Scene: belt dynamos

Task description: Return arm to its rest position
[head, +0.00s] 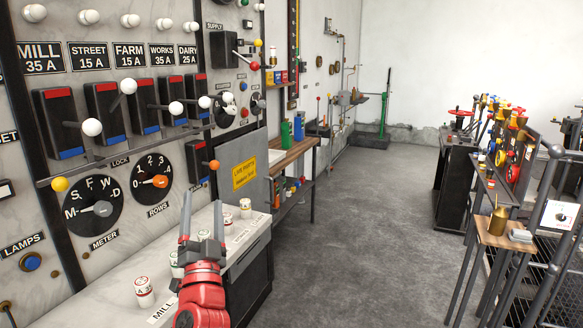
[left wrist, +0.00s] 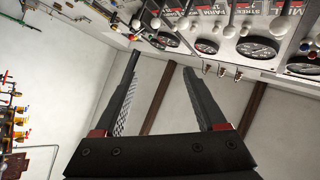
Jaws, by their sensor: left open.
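My left gripper (head: 202,222) is in the lower middle of the head view, on a red arm above the white shelf below the switch panel. Its two dark fingers point up and stand apart, with nothing between them. In the left wrist view the fingers of the gripper (left wrist: 165,95) are spread, with only bare wall and dark strips behind. My right gripper is not in view.
The switch panel (head: 120,170) carries levers and dials. White canisters, one of them a near canister (head: 145,292), stand on the shelf (head: 125,312) close to my left arm. The grey floor (head: 360,230) is open to the right. A rack with a small wooden shelf (head: 505,238) stands at far right.

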